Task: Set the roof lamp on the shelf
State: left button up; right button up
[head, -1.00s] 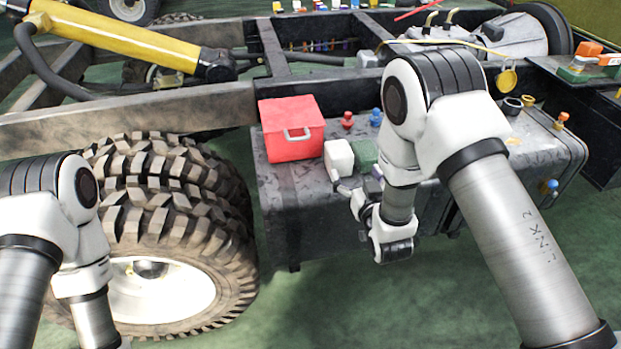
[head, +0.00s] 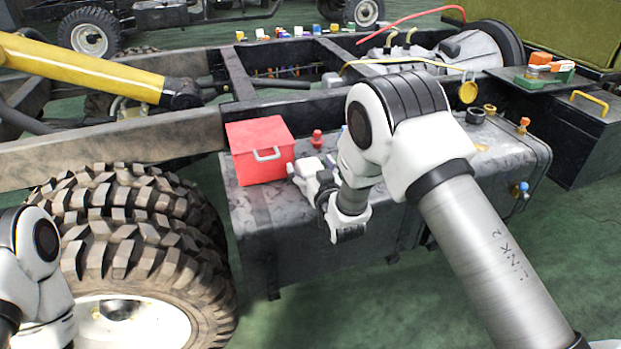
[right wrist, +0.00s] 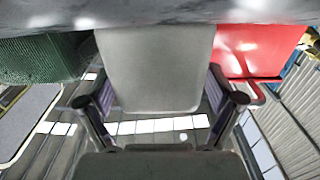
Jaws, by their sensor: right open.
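I cannot tell for sure which thing is the roof lamp. A pale grey-white block (right wrist: 155,70) lies between the fingers of my right gripper (right wrist: 162,100) in the right wrist view. The fingers are apart, one on each side of it; contact cannot be told. In the head view my right gripper (head: 308,172) is over the dark tank top (head: 265,205), just right of the red box (head: 260,150), and mostly hides the block. The likely shelf is the dark ledge (head: 510,75) at the right, bearing orange, white and green items (head: 545,68). My left gripper is out of view.
A red knob (head: 316,139) and several caps stand on the tank. A large tyre (head: 140,240) is at left. A red hose (head: 410,22) and yellow cable (head: 400,62) lie behind.

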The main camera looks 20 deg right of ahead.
jog(key=c, duration=1.5)
jog(key=shift+r, duration=0.1)
jog(key=shift+c, duration=0.2)
